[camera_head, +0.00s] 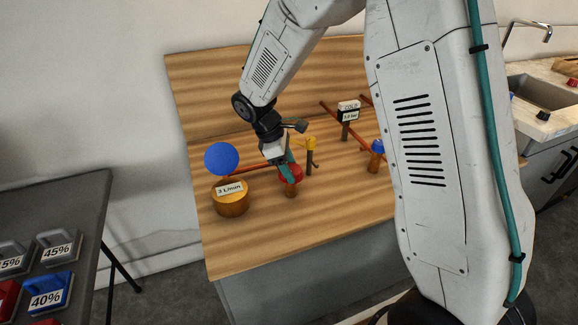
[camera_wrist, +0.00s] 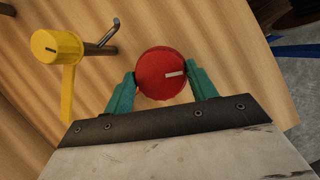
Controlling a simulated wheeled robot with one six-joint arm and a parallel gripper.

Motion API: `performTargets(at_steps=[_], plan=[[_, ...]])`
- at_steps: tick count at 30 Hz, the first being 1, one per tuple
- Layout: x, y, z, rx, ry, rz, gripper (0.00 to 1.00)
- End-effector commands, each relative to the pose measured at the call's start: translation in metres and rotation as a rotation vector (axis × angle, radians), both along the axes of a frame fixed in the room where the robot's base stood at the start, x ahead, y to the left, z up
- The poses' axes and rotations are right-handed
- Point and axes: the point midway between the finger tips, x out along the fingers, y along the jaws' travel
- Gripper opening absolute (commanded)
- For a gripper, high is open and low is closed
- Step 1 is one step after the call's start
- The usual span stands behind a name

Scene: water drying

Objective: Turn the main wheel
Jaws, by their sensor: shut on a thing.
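A round red wheel (camera_wrist: 161,73) with a white mark pointing right sits between the green fingers of my gripper (camera_wrist: 163,80) in the wrist view. The fingers touch it on both sides, and my gripper is shut on it. In the head view the red wheel (camera_head: 297,174) is partly hidden behind my gripper (camera_head: 287,171). It stands on a short copper-coloured post on the wooden bench. I cannot tell which of the wheels and knobs is the main one from any label.
A yellow tap handle (camera_wrist: 57,47) with a metal spout is left of the red wheel in the wrist view.

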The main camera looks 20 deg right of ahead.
Motion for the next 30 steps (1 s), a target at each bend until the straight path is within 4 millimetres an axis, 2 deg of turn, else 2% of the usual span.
performTargets(at_steps=[18, 30], plan=[[0.0038, -0.003, 0.0005, 0.0, -0.002, -0.582, 0.34], [0.0047, -0.0046, 0.0006, 0.001, -0.003, -0.869, 0.34]])
